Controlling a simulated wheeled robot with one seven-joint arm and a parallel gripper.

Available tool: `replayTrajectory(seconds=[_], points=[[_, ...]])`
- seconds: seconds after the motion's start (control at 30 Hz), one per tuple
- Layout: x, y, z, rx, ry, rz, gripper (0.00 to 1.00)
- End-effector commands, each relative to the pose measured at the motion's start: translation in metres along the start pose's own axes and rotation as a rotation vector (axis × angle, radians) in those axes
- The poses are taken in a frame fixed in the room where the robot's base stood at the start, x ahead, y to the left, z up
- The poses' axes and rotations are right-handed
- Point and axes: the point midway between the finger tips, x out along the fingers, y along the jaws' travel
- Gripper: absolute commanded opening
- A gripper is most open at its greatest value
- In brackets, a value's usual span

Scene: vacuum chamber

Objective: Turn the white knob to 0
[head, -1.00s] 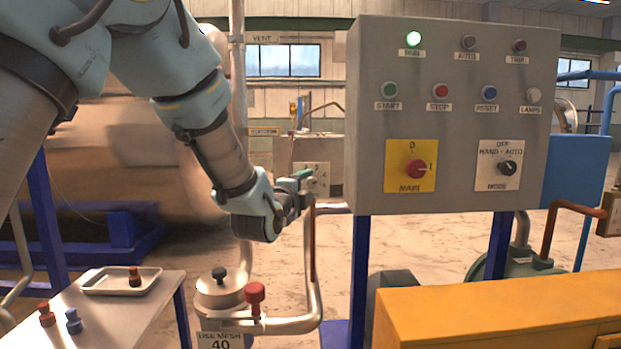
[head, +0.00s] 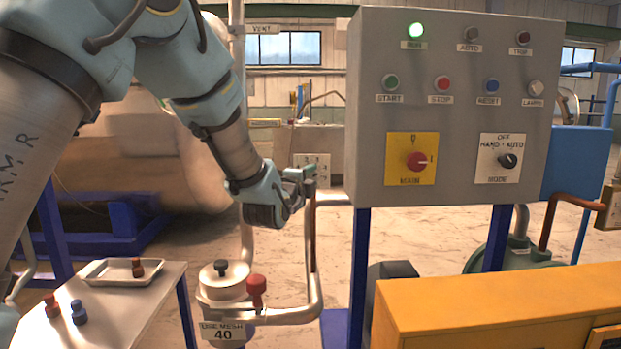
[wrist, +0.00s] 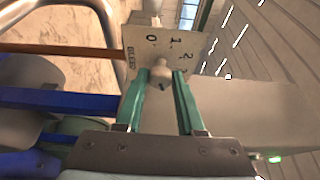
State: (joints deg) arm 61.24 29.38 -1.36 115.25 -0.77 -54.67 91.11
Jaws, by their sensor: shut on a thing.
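The white knob (wrist: 160,84) sits in front of a pale dial plate (wrist: 190,42) in the wrist view. The plate carries 0, 1, 2 and a further mark, partly covered, plus a sideways label. A small dark mark shows on the knob; I cannot tell surely which number it points to. My gripper (wrist: 160,76) has its two green fingers on either side of the knob, shut on it. In the head view my gripper (head: 306,174) is at the plate (head: 318,161), left of the grey control panel, and the knob is hidden there.
The grey control panel (head: 375,100) stands close on the right, with a red main knob (head: 418,161) and a black mode knob (head: 507,161). A pipe with a red valve handle (head: 257,286) runs below. A small table (head: 120,315) with a tray is at lower left.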

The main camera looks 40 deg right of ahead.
Motion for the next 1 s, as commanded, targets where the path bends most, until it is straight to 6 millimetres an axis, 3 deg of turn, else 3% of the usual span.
replayTrajectory(seconds=[0.17,0.67,1.0], points=[[0.000,0.000,0.000,0.000,0.000,0.001,0.00],[0.000,0.006,0.000,-0.044,-0.001,-0.019,0.00],[0.000,0.013,0.000,-0.246,-0.001,-0.105,0.00]])
